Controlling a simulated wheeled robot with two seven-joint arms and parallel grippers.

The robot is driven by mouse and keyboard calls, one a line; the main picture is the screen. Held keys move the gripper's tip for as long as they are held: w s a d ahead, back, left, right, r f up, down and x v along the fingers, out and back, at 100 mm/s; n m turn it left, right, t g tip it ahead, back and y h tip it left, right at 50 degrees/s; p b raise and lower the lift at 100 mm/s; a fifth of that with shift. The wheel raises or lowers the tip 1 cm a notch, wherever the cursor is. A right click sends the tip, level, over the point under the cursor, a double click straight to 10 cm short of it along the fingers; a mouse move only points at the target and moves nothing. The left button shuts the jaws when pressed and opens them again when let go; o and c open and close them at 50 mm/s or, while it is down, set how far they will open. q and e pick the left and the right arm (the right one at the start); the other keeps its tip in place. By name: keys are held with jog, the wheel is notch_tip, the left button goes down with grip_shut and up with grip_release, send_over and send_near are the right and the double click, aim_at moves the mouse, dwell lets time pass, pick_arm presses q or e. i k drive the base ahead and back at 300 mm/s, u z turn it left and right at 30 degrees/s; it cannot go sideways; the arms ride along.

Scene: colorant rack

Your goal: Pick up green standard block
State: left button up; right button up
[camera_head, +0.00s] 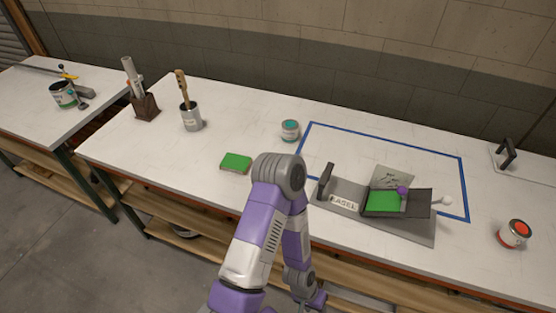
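A green block (236,161) with a pale lower edge lies flat on the white workbench, left of the middle. A second green flat piece (382,202) lies in a dark holder on the grey base labelled "EASEL" (343,202). A purple and grey arm of mine rises from the bottom, bends near the bench's front edge and goes back down. No gripper fingers can be made out in this view. Nothing of mine is seen touching the green block.
A small can with a teal top (290,129) stands behind the block. A can with a brush (190,116) and a brown holder (146,106) stand to the left. A blue frame (387,139) marks the bench. An orange-topped can (514,233) is at the right.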

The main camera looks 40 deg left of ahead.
aim_at(232, 162)
jog(key=z, duration=1.75)
jog(key=k, duration=1.95)
jog(key=u, duration=2.8)
